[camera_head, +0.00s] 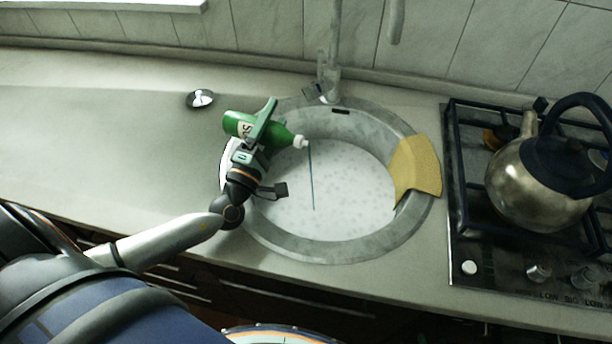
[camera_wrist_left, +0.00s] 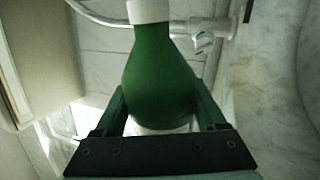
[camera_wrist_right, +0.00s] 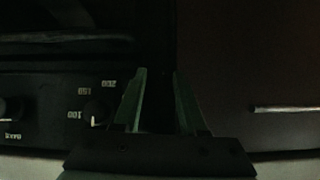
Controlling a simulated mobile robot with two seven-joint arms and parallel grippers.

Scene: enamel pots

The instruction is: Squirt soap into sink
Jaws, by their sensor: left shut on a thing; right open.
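A green soap bottle (camera_head: 276,134) with a white cap is held nearly sideways over the left part of the round sink (camera_head: 277,242). Its nozzle points right, and a thin dark stream (camera_head: 312,180) drops from it into the basin. My left gripper (camera_head: 262,128) is shut around the bottle's body. The left wrist view shows the bottle (camera_wrist_left: 160,75) between the two fingers. The sink holds pale, speckled, foamy-looking content (camera_head: 345,190). My right gripper (camera_wrist_right: 160,100) shows only in its wrist view, open and empty, in front of dark oven controls.
A yellow cloth or sponge (camera_head: 416,167) hangs over the sink's right rim. The faucet (camera_head: 328,80) stands behind the sink. A kettle (camera_head: 535,180) stands on the stove (camera_head: 470,240) at right. A sink plug (camera_head: 200,98) lies on the otherwise clear left counter (camera_head: 110,130).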

